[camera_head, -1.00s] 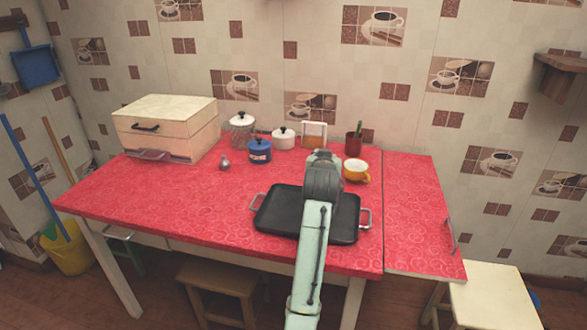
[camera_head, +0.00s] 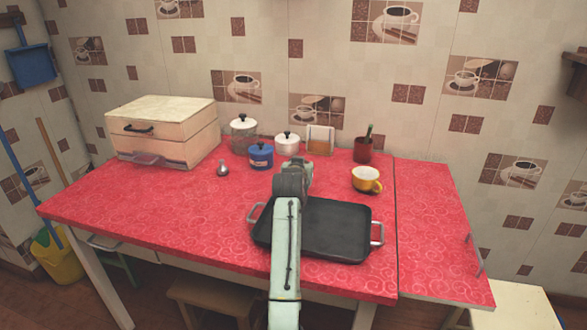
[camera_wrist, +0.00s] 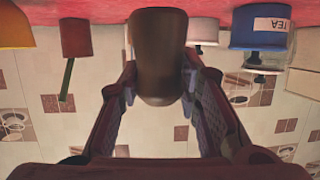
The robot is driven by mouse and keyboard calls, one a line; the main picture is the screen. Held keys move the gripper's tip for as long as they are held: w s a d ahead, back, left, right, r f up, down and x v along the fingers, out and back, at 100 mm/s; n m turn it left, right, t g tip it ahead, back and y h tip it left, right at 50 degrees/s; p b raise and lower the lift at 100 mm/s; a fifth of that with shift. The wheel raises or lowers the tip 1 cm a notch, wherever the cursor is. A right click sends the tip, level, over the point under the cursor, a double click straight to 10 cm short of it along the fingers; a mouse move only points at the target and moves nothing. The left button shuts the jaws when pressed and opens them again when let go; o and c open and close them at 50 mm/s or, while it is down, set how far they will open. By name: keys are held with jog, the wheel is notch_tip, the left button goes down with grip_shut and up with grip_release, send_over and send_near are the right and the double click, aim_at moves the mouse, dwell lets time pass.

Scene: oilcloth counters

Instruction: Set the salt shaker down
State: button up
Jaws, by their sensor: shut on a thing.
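The salt shaker (camera_wrist: 158,50) is a smooth dark brown, rounded piece in the middle of the wrist view. My gripper (camera_wrist: 159,84) is shut on it, one finger on each side. The wrist picture is upside down, with the red counter (camera_wrist: 205,8) along its top edge. I cannot tell how far the shaker is from the counter. In the head view my arm hides the shaker and the fingertips. There the wrist is over the red counter (camera_head: 130,205), by the back left of the black tray.
A black tray (camera_head: 335,232) lies at the front. Behind are a blue tea pot (camera_head: 261,157), white pot (camera_head: 287,146), yellow cup (camera_head: 366,180), dark red cup (camera_head: 362,151) and small silvery item (camera_head: 222,169). A bread box (camera_head: 160,128) stands left. The counter's left front is clear.

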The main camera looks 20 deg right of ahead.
jog(key=w, duration=0.1)
jog(key=w+a, duration=0.1)
jog(key=w, duration=0.1)
jog(key=shift+w+a+f+p, duration=0.1)
jog(key=shift+w+a+p, duration=0.2)
jog(key=shift+w, duration=0.05)
jog(key=shift+f, duration=0.15)
jog(key=shift+f+p, duration=0.6)
jog(key=shift+f, duration=1.15)
jog(key=o, duration=1.1)
jog(key=shift+o, duration=0.2)
jog(key=shift+r, duration=0.1)
jog(key=b+v, duration=0.2)
jog(key=v, duration=1)
jog(key=shift+a, duration=0.1)
